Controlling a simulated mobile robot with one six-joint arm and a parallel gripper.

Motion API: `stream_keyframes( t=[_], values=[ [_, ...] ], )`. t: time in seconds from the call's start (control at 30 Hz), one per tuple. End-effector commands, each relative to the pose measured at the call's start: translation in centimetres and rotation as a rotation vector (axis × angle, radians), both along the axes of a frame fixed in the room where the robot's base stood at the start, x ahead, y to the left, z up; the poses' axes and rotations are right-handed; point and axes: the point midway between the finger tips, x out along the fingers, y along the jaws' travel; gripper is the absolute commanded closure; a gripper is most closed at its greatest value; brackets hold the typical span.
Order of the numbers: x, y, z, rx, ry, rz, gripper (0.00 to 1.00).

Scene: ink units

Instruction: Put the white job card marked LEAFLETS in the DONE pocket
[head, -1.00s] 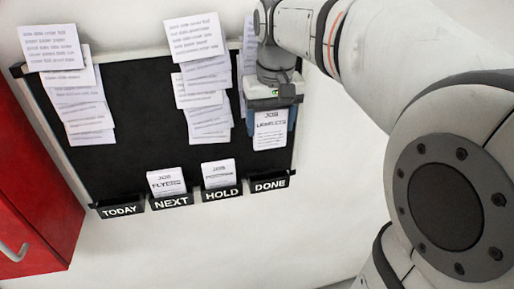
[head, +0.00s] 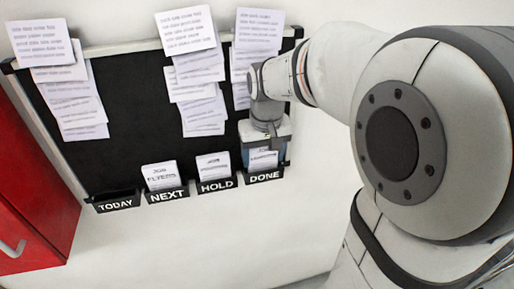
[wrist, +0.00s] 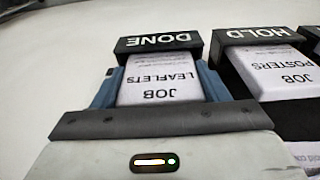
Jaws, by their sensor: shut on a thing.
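The white LEAFLETS job card (wrist: 160,84) is between the blue fingers of my gripper (wrist: 160,88) in the wrist view, which shows it upside down. Its far end sits at the black DONE pocket (wrist: 158,42) and looks tucked behind the pocket's front. In the head view my gripper (head: 264,157) is at the right end of the board, just above the DONE pocket (head: 265,175), with the card (head: 263,159) showing below the wrist. My gripper is shut on the card. How deep the card's lower edge sits is hidden.
The HOLD pocket (head: 217,184) beside it holds a POSTERS card (head: 214,165). The NEXT pocket (head: 167,195) holds a FLYERS card (head: 160,175). The TODAY pocket (head: 117,203) looks empty. Paper sheets hang above on the black board (head: 130,120). A red cabinet (head: 35,200) stands left.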

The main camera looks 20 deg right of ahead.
Motion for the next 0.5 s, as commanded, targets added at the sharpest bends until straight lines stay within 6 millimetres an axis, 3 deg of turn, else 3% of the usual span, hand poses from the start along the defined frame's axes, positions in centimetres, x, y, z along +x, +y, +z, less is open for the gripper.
stream_keyframes(
  t=[0.13,0.17,0.4,0.5],
  values=[
    [0.0,-0.02,-0.44,0.0,0.0,-0.001,0.55],
    [0.01,-0.02,-0.29,0.0,0.0,-0.001,0.3],
    [0.0,-0.05,-0.24,0.0,0.0,-0.001,0.1],
    [0.0,-0.06,-0.24,0.0,0.0,-0.001,0.1]
  ],
)
